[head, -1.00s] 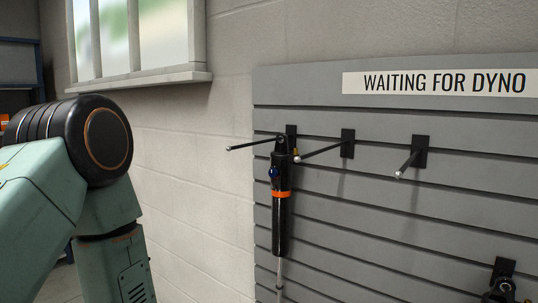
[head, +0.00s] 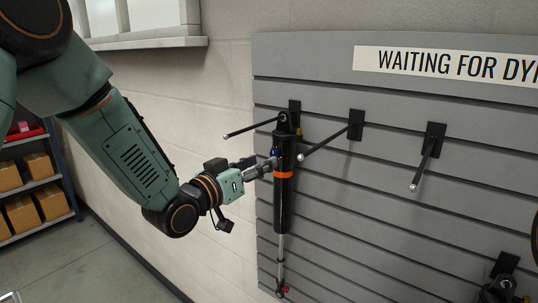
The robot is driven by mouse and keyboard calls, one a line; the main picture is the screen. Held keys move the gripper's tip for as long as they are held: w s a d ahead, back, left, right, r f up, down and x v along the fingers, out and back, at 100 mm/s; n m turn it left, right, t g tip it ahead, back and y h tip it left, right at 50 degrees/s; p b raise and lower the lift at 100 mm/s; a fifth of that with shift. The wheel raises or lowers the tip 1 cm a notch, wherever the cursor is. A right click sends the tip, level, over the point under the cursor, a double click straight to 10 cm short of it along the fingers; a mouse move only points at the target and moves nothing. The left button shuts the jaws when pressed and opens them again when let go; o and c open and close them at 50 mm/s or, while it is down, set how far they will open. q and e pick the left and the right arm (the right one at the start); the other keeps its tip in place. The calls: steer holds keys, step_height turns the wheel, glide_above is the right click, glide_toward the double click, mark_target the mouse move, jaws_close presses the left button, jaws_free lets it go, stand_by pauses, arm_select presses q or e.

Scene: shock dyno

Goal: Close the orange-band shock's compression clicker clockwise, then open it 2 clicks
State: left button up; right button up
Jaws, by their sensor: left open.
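The orange-band shock (head: 282,205) hangs upright on a peg of the grey slatted board. Its body is black, with an orange band (head: 283,175) below a blue knob (head: 275,152) on its left side. A thin silver shaft runs down to a red part at the bottom. My left gripper (head: 262,168) reaches in from the left at the height of the blue knob, its jaws open and close beside the shock's upper body. I cannot tell whether the fingers touch it. My right gripper is not in view.
The slatted board (head: 370,220) carries a "WAITING FOR DYNO" sign (head: 450,64). An empty peg (head: 330,139) sticks out just right of the shock, and another empty peg (head: 425,165) stands further right. A dark part (head: 505,288) sits at lower right. A shelf with boxes (head: 38,168) stands far left.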

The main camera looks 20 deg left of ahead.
mark_target(273, 154)
arm_select(q)
steer(key=x, duration=0.4)
steer(key=shift+w+p, duration=0.3)
steer(key=shift+s, duration=0.15)
steer(key=shift+c, duration=0.6)
steer(key=shift+w+a+f, duration=0.15)
steer(key=shift+w+f, duration=0.1)
steer(key=shift+w, duration=0.15)
steer(key=shift+w+a+f, duration=0.2)
steer(key=shift+w, duration=0.2)
steer(key=c, duration=0.6)
steer(key=shift+s+d+r, duration=0.2)
steer(key=shift+s, duration=0.1)
jaws_close()
steer(key=shift+s+r, duration=0.15)
steer(key=shift+r, duration=0.05)
